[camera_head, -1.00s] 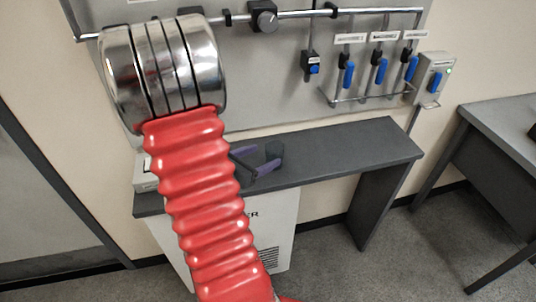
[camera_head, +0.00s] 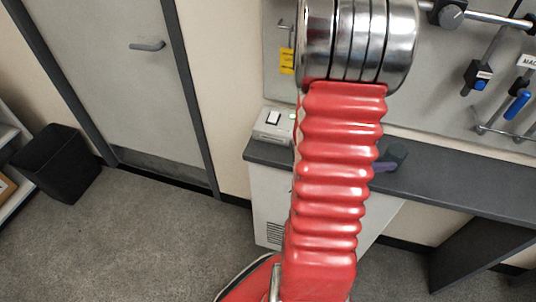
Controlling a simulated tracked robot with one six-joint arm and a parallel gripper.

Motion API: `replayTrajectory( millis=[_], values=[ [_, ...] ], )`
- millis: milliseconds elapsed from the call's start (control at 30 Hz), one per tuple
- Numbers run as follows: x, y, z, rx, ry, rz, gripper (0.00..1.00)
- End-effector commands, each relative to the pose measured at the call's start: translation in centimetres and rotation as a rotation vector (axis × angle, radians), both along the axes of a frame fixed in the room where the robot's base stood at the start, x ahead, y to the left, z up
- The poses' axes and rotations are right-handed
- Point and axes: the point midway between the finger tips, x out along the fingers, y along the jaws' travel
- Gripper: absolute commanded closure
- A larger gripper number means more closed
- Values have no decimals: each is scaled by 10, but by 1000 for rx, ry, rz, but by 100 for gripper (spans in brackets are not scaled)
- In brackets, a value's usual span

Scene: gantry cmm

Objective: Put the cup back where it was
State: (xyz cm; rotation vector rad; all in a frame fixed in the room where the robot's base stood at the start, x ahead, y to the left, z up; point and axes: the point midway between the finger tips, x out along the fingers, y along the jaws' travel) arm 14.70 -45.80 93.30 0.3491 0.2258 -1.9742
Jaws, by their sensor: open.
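No cup shows in this view. My gripper (camera_head: 390,158) shows only in part, as a dark finger with a purple pad just right of my red ribbed arm, in front of the dark bench top. It is open, and I see nothing between its fingers, though my arm hides much of it.
The dark bench (camera_head: 465,188) runs along the wall to the right. A small switch box (camera_head: 272,125) stands at its left end. A tool panel (camera_head: 440,75) hangs above. A grey door (camera_head: 110,75) and black bin (camera_head: 58,165) are left, with clear carpet in front.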

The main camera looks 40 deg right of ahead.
Motion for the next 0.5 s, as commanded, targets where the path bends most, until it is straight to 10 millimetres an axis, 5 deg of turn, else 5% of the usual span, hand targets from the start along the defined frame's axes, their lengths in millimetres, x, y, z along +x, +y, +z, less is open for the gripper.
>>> replayTrajectory(
  millis=[267, 500],
  values=[
    [8, 12, 14, -16, -76, -38, 33],
    [29, 57, 42, -29, -321, -158, 33]
  ],
)
